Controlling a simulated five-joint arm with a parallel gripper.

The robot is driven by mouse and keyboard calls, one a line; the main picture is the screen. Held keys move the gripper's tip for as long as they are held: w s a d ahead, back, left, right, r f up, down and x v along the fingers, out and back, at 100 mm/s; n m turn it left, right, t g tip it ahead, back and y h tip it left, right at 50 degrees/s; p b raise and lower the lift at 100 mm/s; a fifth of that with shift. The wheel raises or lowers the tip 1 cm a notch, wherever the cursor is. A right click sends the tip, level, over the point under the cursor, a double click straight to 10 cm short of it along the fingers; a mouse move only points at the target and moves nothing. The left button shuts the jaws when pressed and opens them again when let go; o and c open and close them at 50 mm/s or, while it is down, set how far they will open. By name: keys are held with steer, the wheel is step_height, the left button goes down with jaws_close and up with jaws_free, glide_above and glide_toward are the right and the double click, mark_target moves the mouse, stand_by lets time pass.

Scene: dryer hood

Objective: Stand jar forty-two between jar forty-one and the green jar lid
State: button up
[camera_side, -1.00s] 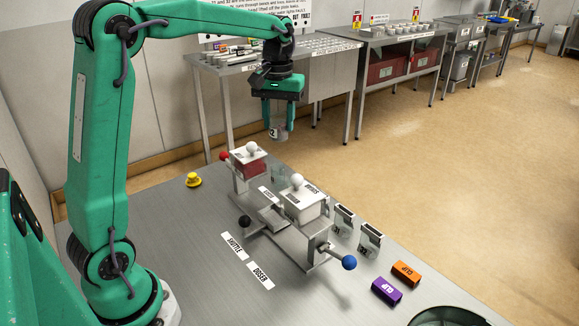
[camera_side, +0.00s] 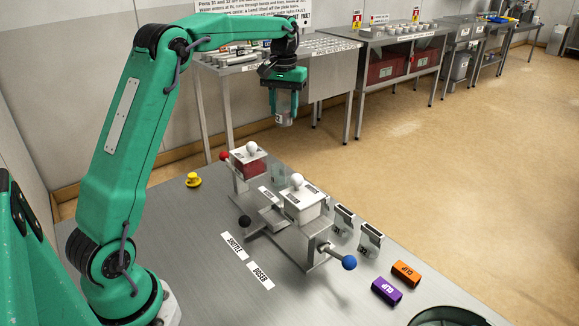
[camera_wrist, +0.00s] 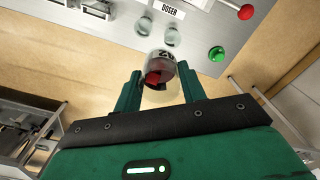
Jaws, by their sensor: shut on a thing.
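My gripper (camera_wrist: 160,88) is shut on a clear glass jar (camera_wrist: 157,67), with one finger on each side. Its dark number is upside down and partly readable, seeming to be 42. Something red shows in or through it. In the side view the jar (camera_side: 284,118) hangs upright below my gripper (camera_side: 284,98), clear of the table. In the wrist view, two clear jars stand on the steel table, one at the left (camera_wrist: 143,26) and one at the right (camera_wrist: 172,38); their numbers are unreadable. The green jar lid (camera_wrist: 216,53) lies to their right, near the table edge.
A yellow knob (camera_side: 193,180) stands left. Purple (camera_side: 386,291) and orange (camera_side: 405,273) clips lie at the right.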

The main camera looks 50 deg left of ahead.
step_height(320, 180, down, 11)
steer(key=a+f, duration=0.2)
steer(key=a, duration=0.2)
steer(key=a+f, duration=0.2)
steer(key=a, duration=0.1)
steer(key=a+f, duration=0.2)
steer(key=a, duration=0.2)
steer(key=shift+w+a+f, duration=0.1)
steer(key=shift+a+f, duration=0.2)
steer(key=shift+f, duration=0.05)
steer(key=shift+f, duration=0.1)
steer(key=shift+f, duration=1.9)
steer(key=shift+f, duration=0.15)
steer(key=o, duration=1)
steer(key=shift+c, duration=0.2)
steer(key=shift+r, duration=0.2)
